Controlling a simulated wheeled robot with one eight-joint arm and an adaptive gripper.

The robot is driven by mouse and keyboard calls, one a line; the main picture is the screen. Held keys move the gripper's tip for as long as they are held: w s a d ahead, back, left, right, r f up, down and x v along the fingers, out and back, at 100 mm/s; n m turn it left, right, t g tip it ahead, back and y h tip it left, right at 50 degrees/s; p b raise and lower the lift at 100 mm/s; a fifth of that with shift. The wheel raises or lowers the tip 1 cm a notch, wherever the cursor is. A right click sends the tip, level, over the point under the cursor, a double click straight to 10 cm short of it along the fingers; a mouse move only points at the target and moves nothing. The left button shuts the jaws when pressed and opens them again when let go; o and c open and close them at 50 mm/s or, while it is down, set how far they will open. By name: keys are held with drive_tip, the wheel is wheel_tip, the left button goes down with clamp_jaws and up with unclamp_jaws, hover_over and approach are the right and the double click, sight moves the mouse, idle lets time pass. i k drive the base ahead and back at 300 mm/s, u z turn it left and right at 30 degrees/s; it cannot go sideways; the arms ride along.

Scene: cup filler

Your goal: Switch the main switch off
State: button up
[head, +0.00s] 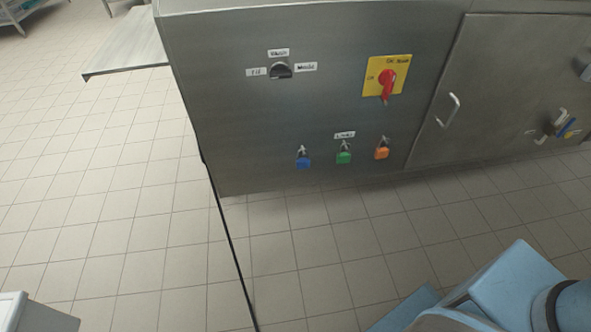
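The main switch is a red rotary handle (387,86) on a yellow plate (370,91), on the upper part of the steel cabinet front (230,130). Its red lever points roughly straight down. Small lettering shows at the left and top of the plate but is too small to read surely. My gripper is not in view; only light-blue parts of my own body show at the lower right.
A black selector knob (281,71) with white labels sits left of the switch. A closed door with a handle (449,110) is to the right. Tiled floor (110,200) is clear at left.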

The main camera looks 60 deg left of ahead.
sight(387, 79)
drive_tip(key=u, duration=2.6)
